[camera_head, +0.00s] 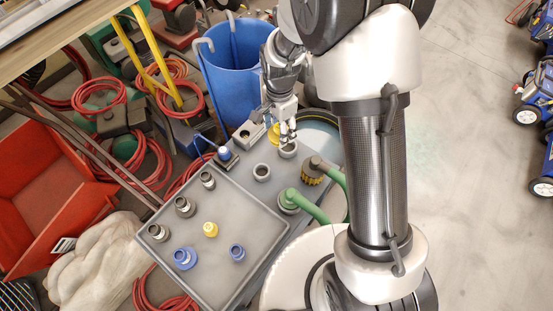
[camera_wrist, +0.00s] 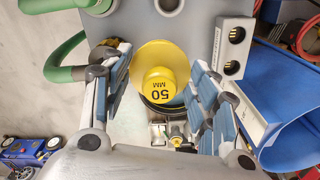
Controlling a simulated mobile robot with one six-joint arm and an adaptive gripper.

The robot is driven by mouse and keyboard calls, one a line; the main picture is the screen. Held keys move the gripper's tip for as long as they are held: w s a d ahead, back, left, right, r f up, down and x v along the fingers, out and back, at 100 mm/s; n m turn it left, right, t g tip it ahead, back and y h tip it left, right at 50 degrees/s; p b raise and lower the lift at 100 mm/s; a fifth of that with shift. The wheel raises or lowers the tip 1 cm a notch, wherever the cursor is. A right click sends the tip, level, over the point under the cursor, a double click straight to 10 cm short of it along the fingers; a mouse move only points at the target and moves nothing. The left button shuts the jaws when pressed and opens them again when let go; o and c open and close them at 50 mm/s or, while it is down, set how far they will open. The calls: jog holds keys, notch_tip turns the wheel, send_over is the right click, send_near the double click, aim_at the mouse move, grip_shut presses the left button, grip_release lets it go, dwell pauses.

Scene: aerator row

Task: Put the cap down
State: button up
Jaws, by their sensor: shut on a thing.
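A yellow cap (camera_wrist: 158,88) marked "50 MM", with a wide round flange, sits between the fingers of my gripper (camera_wrist: 160,68) in the wrist view. My gripper is shut on it. In the head view my gripper (camera_head: 288,138) points down, low over the far end of the grey bench. Only part of the yellow cap (camera_head: 272,134) shows there, left of the fingers. A grey ring-shaped port (camera_head: 288,150) is just below the fingertips. I cannot tell whether the cap touches anything beneath it.
A grey tray (camera_head: 205,270) holds several blue, grey and yellow fittings. A grey two-hole box (camera_head: 247,136) stands to the left. A blue bin (camera_head: 235,65) is behind.

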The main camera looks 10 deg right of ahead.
notch_tip(320, 180, down, 18)
jog(key=b, duration=0.4)
jog(key=shift+r, duration=0.1)
jog(key=shift+b, duration=0.35)
jog(key=o, duration=1.2)
jog(key=shift+o, duration=0.2)
